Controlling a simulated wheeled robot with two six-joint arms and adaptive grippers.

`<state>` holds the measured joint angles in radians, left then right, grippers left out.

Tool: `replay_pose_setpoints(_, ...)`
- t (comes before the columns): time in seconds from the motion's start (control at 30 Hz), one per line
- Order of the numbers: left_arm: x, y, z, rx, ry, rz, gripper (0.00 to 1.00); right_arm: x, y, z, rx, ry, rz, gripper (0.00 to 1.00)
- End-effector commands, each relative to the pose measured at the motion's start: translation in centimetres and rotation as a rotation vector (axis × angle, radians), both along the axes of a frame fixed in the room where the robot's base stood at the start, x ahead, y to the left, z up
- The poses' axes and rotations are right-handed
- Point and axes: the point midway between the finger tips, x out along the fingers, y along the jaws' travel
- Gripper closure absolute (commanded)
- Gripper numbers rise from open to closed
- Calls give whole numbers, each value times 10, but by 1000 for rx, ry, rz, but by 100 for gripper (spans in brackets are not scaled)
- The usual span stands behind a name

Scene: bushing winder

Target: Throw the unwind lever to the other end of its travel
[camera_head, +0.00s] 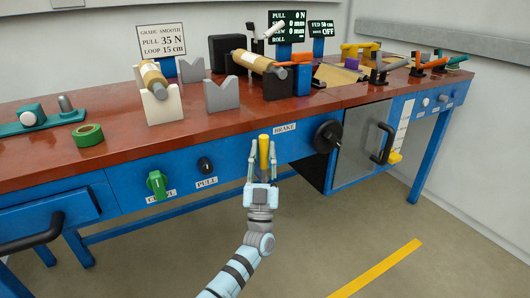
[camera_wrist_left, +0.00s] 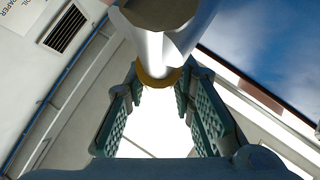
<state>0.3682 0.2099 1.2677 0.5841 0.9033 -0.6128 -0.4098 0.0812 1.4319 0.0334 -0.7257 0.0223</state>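A lever with a yellow handle (camera_head: 264,150) stands upright at the front of the blue bench, left of the BRAKE label; no readable label confirms it as the unwind lever. My left gripper (camera_head: 262,152) is open, pointing up toward the bench, with one finger on each side of the handle and small gaps visible. In the left wrist view, the open fingers (camera_wrist_left: 158,100) are spread below a grey shaft with a yellow ring (camera_wrist_left: 158,78). Contact with the handle cannot be made out. My right gripper is not in view.
A black handwheel (camera_head: 327,136) is right of the lever. A black knob (camera_head: 205,164) and a green knob (camera_head: 157,183) are to the left on the blue front. The red-brown bench top (camera_head: 120,150) holds grey V-blocks (camera_head: 221,95) and rolls. Floor in front is clear.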

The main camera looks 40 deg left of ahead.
Motion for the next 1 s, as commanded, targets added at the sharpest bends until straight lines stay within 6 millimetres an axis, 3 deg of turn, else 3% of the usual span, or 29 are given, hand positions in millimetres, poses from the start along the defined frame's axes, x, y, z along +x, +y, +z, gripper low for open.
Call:
replay_pose_setpoints(0.1, 0, -1, 0, 0, 0, -1, 60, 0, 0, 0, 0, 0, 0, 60)
replay_pose_setpoints(0.47, -3, -4, -6, 1, 0, -3, 60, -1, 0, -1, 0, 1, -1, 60)
replay_pose_setpoints(0.8, -50, -32, -72, -1, 3, -2, 60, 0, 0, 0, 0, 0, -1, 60)
replay_pose_setpoints(1.0, -65, -40, -91, 1, -1, -1, 60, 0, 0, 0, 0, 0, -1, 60)
